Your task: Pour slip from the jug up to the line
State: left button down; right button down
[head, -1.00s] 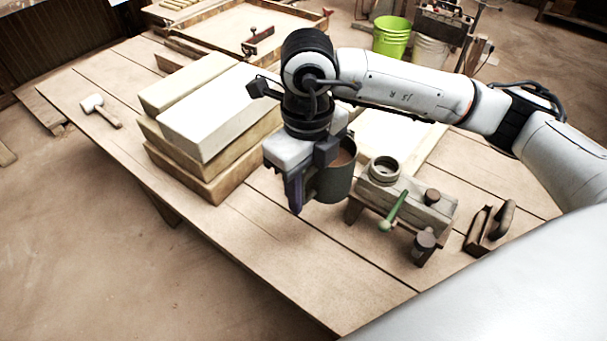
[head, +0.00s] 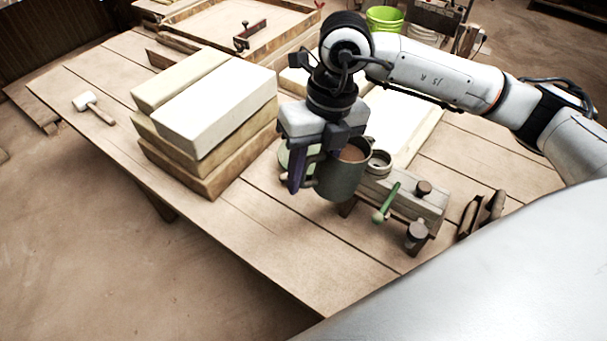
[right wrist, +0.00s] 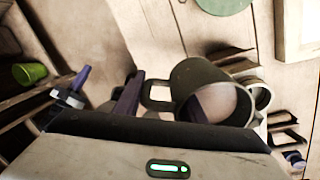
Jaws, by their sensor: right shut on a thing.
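A dark grey jug (head: 342,182) with brown slip inside is held above the table, close to upright. My right gripper (head: 308,180) is shut on the jug's handle side; in the right wrist view the handle (right wrist: 150,92) sits by the purple fingers. The press (head: 408,205) is a grey wooden block with a green lever (head: 386,203). A small round open cup (head: 379,163) stands at its far left end, just right of the jug's rim and partly hidden by it. No fill line can be made out. My left gripper is out of view.
Stacked pale slabs (head: 215,112) stand left of the gripper. A green disc (head: 291,157) lies behind the gripper. Dark tools (head: 481,213) lie right of the press. A mallet (head: 94,106) lies far left. The table front is clear.

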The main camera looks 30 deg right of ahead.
aim_at(323, 154)
jog(key=shift+d+r+y, duration=0.2)
jog(key=shift+d+y, duration=0.5)
jog(key=shift+d, duration=0.15)
jog(key=shift+y, duration=0.4)
jog(key=shift+a+r+y+b, duration=0.15)
jog(key=shift+r+y+b, duration=0.35)
jog(key=shift+y+b, duration=0.5)
jog(key=shift+r, duration=0.15)
jog(key=shift+r, duration=0.1)
jog(key=shift+s+d+r+y, duration=0.1)
jog(key=shift+d+r+y, duration=0.1)
jog(key=shift+r+y, duration=0.1)
jog(key=shift+d+r+y+b, duration=0.2)
jog(key=shift+r+y+b, duration=0.6)
jog(key=shift+r, duration=0.05)
dwell(1.1)
jog(key=shift+d+r+y+b, duration=0.35)
jog(key=shift+r+y+b, duration=0.4)
jog(key=shift+r+y, duration=0.05)
dwell(2.5)
